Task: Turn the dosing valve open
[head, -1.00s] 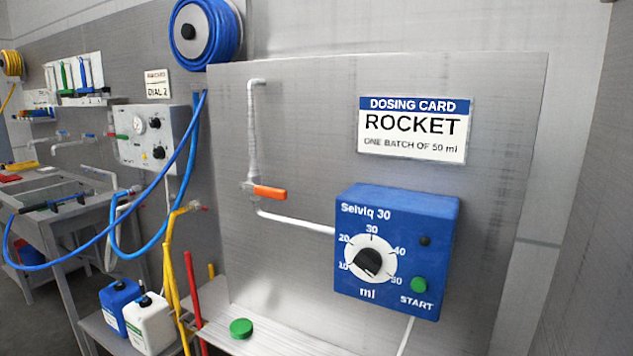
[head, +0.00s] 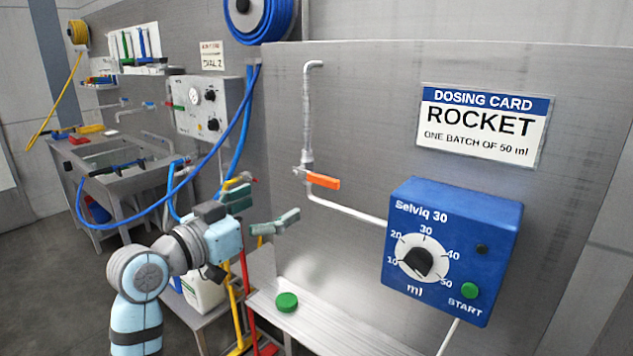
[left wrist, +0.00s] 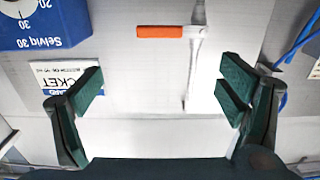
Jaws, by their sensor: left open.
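The dosing valve's orange lever (head: 323,181) points right, across the vertical white pipe (head: 308,120) on the steel panel. In the left wrist view the lever (left wrist: 160,31) lies above the jaws, beside the pipe (left wrist: 195,75). My left gripper (head: 270,200) is left of and below the valve in the head view, apart from it. Its green-tipped fingers (left wrist: 160,95) are wide open with nothing between them. My right gripper is in neither view now.
The blue Selviq 30 dosing box (head: 452,250) is mounted right of and below the valve. The dosing card (head: 482,122) hangs above it. A green cap (head: 287,302) lies on the steel ledge (head: 330,325). A blue hose (head: 150,212) hangs behind my left arm.

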